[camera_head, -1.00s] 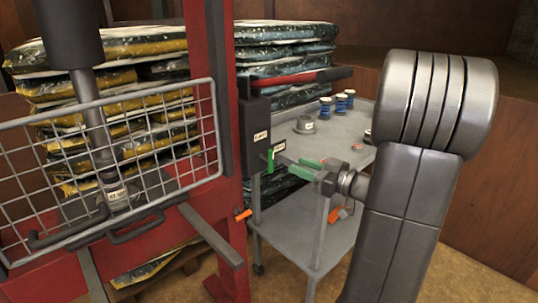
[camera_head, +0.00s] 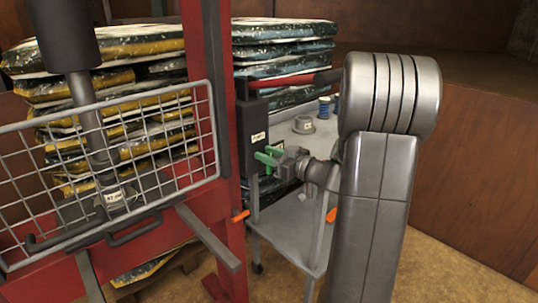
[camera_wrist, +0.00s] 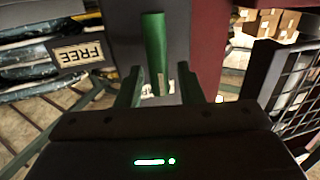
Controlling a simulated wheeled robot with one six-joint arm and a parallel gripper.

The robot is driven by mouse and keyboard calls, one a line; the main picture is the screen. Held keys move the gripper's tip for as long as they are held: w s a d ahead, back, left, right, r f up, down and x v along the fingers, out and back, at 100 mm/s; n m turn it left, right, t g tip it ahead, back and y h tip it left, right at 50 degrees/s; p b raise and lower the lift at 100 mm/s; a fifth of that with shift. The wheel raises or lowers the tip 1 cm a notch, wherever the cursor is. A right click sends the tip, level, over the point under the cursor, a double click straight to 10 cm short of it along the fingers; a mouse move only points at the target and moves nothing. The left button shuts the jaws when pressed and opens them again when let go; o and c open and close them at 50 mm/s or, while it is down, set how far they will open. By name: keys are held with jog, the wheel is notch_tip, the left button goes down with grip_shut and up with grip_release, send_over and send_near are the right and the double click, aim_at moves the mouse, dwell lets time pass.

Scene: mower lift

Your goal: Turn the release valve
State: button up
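The release valve is a green lever (camera_wrist: 154,45) at the black box (camera_head: 251,135) on the red press frame. In the wrist view the lever stands nearly upright, between my two fingers. My gripper (camera_wrist: 161,84) is open, with green fingertips on either side of the lever and a visible gap at each side. A tag reading "FREE" (camera_wrist: 82,53) shows left of the lever. In the head view my gripper (camera_head: 270,156) is right against the front of the black box. There the lever and my green fingertips overlap, so contact cannot be told.
The press's wire guard (camera_head: 120,165) is at left. A grey cart (camera_head: 290,235) stands right behind my gripper, with a blue-and-white can (camera_head: 324,107) on top. An orange handle (camera_head: 240,216) sticks out low on the red frame. Stacked bags (camera_head: 285,60) are behind.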

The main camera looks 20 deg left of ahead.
grip_shut()
